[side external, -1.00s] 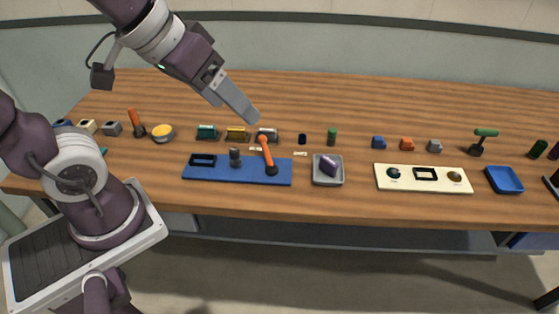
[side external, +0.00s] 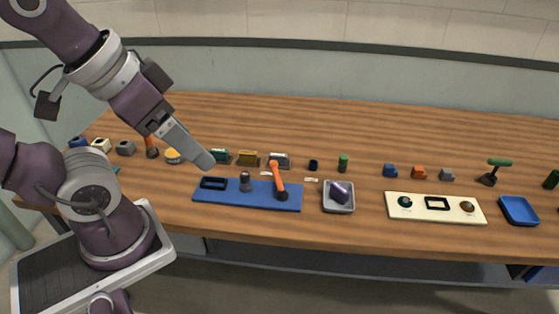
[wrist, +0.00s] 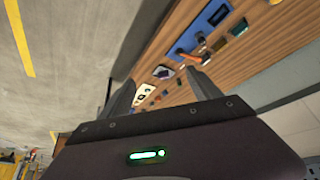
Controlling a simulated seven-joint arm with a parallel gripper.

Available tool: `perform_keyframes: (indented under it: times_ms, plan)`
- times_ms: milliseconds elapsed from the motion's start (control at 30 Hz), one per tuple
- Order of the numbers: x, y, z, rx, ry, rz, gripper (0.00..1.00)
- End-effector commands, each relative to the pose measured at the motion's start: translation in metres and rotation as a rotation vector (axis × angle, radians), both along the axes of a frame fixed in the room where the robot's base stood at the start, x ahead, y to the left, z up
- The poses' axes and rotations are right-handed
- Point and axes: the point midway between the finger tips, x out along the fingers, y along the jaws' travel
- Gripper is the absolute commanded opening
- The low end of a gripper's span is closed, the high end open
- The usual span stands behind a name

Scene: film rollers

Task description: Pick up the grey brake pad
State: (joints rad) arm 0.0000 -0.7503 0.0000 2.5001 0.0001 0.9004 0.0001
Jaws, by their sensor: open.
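A grey block with a dark base (side external: 279,161), which looks like the grey brake pad, stands on the table behind the blue board, right of similar yellow (side external: 248,158) and teal (side external: 219,156) blocks. The orange lever partly overlaps it in the side view. My gripper (side external: 209,163) is in the air, its fingertips appearing just left of the teal block; its height above the table is hard to tell. In the wrist view my gripper (wrist: 162,90) shows two fingers spread apart with nothing held.
The blue board (side external: 215,198) carries a dark frame, a grey knob and an orange lever (side external: 278,178). A grey tray (side external: 338,209) holds a purple block. A yellow-topped round (side external: 173,157) lies left of the teal block. The back of the table is clear.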

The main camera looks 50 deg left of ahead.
Motion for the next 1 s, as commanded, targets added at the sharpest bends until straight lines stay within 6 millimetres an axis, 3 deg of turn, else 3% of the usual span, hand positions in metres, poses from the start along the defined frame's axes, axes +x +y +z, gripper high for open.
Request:
perform_keyframes:
  times_ms: [67,200,467,567,667,800,867,967,1000]
  plan:
    - [0.0,0.0,0.0,0.0,0.0,0.0,0.69]
    - [0.0,0.0,0.0,0.0,0.0,0.0,0.44]
    - [0.0,0.0,0.0,-0.001,0.0,0.002,0.44]
    - [0.015,0.002,0.006,-0.038,0.022,0.079,0.44]
    - [0.06,0.012,0.017,-0.14,0.079,0.312,0.44]
    - [0.153,0.043,0.008,-0.314,0.168,0.79,0.44]
    - [0.193,0.063,-0.01,-0.377,0.2,1.013,0.44]
    - [0.254,0.103,-0.06,-0.468,0.241,1.398,0.44]
    - [0.274,0.12,-0.085,-0.495,0.252,1.549,0.44]
